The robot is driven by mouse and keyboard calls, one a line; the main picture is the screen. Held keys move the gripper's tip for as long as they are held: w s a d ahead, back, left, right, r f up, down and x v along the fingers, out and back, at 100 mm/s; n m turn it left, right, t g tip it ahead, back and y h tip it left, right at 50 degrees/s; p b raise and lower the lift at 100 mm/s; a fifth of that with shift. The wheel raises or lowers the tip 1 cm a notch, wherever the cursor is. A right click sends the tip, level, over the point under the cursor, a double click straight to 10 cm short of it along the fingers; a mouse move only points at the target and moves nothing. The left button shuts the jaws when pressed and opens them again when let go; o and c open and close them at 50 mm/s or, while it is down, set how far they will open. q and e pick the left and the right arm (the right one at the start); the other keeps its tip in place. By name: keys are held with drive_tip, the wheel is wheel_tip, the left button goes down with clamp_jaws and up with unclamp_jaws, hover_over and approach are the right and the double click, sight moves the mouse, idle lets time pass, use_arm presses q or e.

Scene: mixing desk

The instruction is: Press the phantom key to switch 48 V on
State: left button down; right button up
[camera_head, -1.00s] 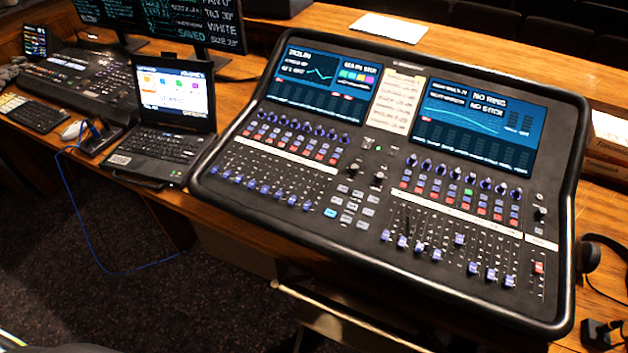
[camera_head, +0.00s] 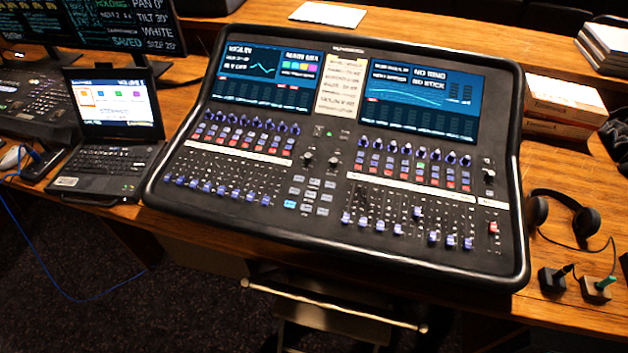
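The mixing desk (camera_head: 335,180) stands on the wooden table in the middle of the head view. It has two blue screens, rows of knobs and coloured buttons, and faders with blue caps. A small group of buttons (camera_head: 313,194) sits in the centre, one of them lit light blue. A green-lit button (camera_head: 421,166) shows in the right channel section. I cannot read which key is the phantom key; the labels are too small. Neither of my grippers is in view.
An open laptop (camera_head: 110,160) and a lighting console stand on the left. A chair or stool (camera_head: 335,308) stands under the front edge.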

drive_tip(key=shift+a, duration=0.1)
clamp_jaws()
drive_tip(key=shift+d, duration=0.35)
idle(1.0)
